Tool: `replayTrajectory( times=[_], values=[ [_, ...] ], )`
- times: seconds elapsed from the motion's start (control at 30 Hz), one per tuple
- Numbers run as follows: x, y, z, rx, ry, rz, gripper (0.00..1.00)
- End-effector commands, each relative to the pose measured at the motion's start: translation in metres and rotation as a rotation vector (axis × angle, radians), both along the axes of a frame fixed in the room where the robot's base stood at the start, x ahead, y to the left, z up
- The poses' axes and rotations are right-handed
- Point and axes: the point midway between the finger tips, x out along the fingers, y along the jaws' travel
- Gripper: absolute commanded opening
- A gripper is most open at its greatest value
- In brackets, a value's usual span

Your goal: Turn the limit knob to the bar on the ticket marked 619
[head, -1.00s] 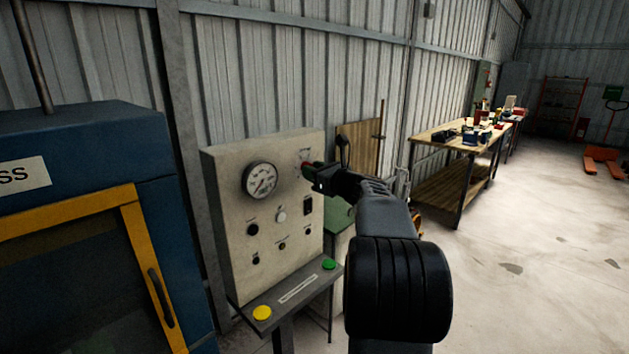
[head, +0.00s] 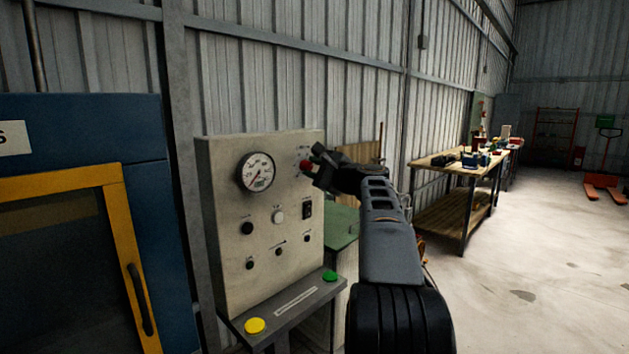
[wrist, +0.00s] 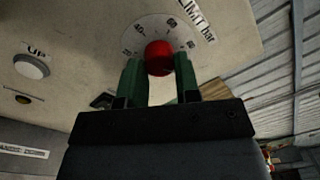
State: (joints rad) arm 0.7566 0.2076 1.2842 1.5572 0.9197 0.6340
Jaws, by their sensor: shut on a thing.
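The limit knob is a red knob (wrist: 159,58) on a round scale marked "LIMIT bar" (wrist: 187,29), at the upper right of the beige control panel (head: 225,265). In the head view the red knob (head: 304,166) shows just left of my gripper (head: 315,168). In the wrist view my gripper (wrist: 159,75) is shut on the knob, with a green finger on each side of it. The scale numbers are small and tilted, and the knob's pointer cannot be made out. No ticket marked 619 can be made out.
A white dial gauge (head: 257,172) sits left of the knob. Several small knobs and buttons lie below it. A yellow button (head: 255,326) and a green button (head: 330,276) are on the panel's ledge. A wooden workbench (head: 440,205) stands to the right, with open floor before it.

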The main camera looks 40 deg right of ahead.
Motion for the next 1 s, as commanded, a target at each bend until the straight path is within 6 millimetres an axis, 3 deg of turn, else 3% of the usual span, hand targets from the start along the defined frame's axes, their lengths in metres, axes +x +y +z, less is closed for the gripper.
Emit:
replayTrajectory(
  times=[1.0],
  values=[
    [0.0006,-0.0012,-0.0014,-0.949,-0.171,0.001,0.06]
  ],
)
